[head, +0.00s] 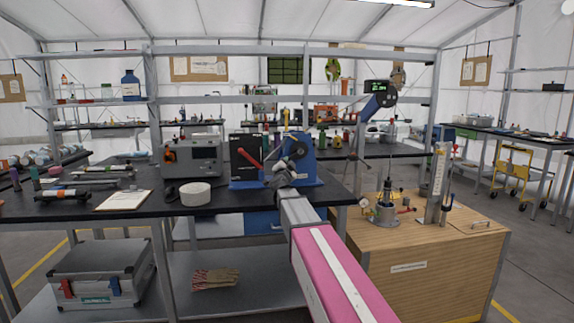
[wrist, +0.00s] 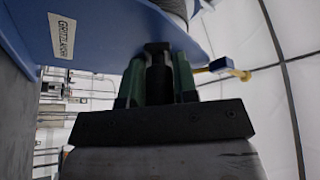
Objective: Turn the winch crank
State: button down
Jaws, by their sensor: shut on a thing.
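The blue winch (head: 308,160) stands on the dark workbench in the middle of the head view. In the wrist view its blue side plate (wrist: 105,28) with a pale label fills the upper left. My gripper (head: 287,170) is in front of the winch. In the wrist view my gripper (wrist: 157,75) shows two green fingers shut on the dark crank handle (wrist: 158,82), which sits between them. The arm and gripper hide much of the crank and the winch's lower front in the head view.
A black unit with a red lever (head: 249,157) stands just left of the winch. A grey box instrument (head: 192,157) and a white tape roll (head: 195,194) are further left.

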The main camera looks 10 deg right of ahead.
jog(key=shift+d+f+n+t+y, duration=0.25)
jog(key=shift+f+n+t+y, duration=0.05)
jog(key=shift+n, duration=0.6)
jog(key=c, duration=0.9)
grip_release()
jog(key=shift+s, duration=0.1)
jog(key=shift+s+a+f, duration=0.15)
jog(key=shift+s, duration=0.35)
jog(key=s+a, duration=0.1)
jog(key=s, duration=0.3)
jog(key=s+a, duration=0.1)
jog(key=s, duration=0.3)
jog(key=s+a, duration=0.2)
jog(key=s, duration=0.3)
jog(key=shift+f, duration=0.3)
